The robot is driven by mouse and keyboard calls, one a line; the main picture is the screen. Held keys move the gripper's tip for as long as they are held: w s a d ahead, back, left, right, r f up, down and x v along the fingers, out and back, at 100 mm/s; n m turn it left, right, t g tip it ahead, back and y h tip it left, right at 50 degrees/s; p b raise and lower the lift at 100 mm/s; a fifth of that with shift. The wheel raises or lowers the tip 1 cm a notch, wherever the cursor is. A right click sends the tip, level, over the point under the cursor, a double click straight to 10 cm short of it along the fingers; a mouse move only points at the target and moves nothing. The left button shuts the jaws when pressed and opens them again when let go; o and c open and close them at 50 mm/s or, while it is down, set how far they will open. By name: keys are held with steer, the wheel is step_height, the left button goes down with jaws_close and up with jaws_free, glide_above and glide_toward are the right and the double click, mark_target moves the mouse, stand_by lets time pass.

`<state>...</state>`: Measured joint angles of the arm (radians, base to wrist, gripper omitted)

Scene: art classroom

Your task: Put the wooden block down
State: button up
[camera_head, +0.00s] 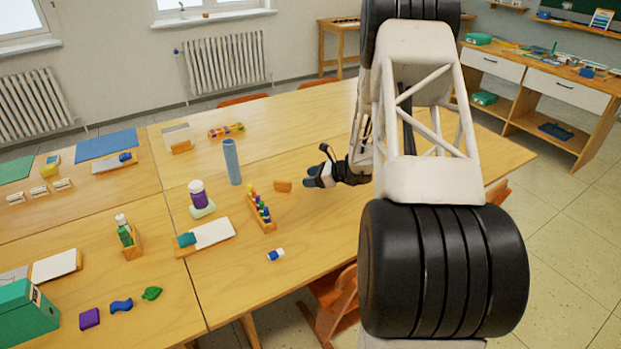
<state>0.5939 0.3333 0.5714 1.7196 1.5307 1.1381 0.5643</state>
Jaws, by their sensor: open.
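A small orange-brown wooden block (283,186) rests on the table (300,225), right of a rack of coloured pegs. My gripper (312,177) is just right of the block in the picture, with its dark fingertips pointing left toward it. The jaws are open and nothing shows between them. A gap shows between the fingertips and the block. My own arm covers the table to the right of the gripper.
The peg rack (261,211), a blue cylinder (232,161) and a purple-and-white jar (198,195) stand left of the block. A small blue-and-white item (276,255) lies in front. Bare tabletop lies behind and in front of the block.

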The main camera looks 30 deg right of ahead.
steer(key=shift+r, duration=0.1)
steer(key=s+a+r+n+g+h, duration=0.1)
steer(key=s+a+r+n+g, duration=0.3)
steer(key=s+a+r+n, duration=0.55)
steer(key=s+a+r+n+g+h, duration=0.1)
steer(key=s+a+r+n+g, duration=0.25)
steer(key=s+a+r, duration=0.7)
steer(key=s+a+r+n+h, duration=0.2)
steer(key=s+a+r+n, duration=0.1)
steer(key=s, duration=0.5)
steer(key=s+a+r+n+h, duration=0.3)
steer(key=s+n, duration=0.3)
steer(key=s, duration=0.2)
steer(key=s+a+r+n+h, duration=0.2)
steer(key=s+a+r+n, duration=0.2)
steer(key=s, duration=0.5)
steer(key=shift+a+r+n+h, duration=0.2)
steer(key=shift+r+n+h, duration=0.2)
steer(key=shift+r, duration=0.1)
steer(key=shift+t, duration=0.25)
